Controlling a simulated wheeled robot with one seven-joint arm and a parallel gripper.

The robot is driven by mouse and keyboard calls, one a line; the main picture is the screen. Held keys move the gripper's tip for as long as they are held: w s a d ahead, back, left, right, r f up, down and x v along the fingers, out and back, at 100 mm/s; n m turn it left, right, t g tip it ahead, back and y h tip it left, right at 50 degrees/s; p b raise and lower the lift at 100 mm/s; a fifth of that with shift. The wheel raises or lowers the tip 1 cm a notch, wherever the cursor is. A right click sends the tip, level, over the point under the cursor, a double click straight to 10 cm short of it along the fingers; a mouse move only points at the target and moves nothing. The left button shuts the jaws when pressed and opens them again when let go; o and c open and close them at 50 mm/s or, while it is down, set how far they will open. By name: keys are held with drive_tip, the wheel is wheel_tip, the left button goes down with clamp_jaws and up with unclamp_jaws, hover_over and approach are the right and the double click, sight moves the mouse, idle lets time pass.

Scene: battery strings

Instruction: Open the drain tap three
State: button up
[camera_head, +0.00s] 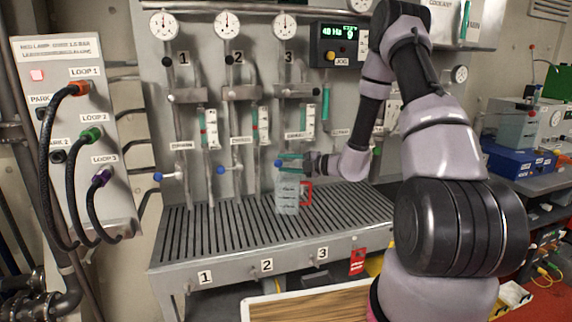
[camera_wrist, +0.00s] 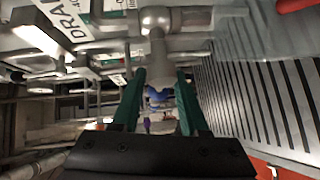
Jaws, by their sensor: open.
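Drain tap three, with its blue handle (camera_head: 278,163), sits low on the panel under the third column. In the wrist view, its grey body (camera_wrist: 155,45) comes toward the fingers, and the blue handle (camera_wrist: 158,95) shows between them. My gripper (camera_head: 287,160) has green fingers and reaches in from the right at the tap. In the wrist view, my gripper (camera_wrist: 161,80) is open, one finger on each side of the handle. Whether the fingers touch it, I cannot tell. A clear jug (camera_head: 287,197) with a red handle (camera_head: 307,192) stands upright on the grate below the tap.
Drain tap one (camera_head: 160,176) and drain tap two (camera_head: 221,169) are to the left. The slatted grate (camera_head: 235,215) is clear apart from the jug. A loop panel (camera_head: 75,130) with black hoses stands at far left. A wooden-topped surface (camera_head: 310,303) is in front.

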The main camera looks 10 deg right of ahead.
clamp_jaws()
drive_tip(key=shift+s+a+f, duration=0.1)
drive_tip(key=shift+s+a, duration=0.05)
drive_tip(key=shift+a, duration=0.05)
idle(1.1)
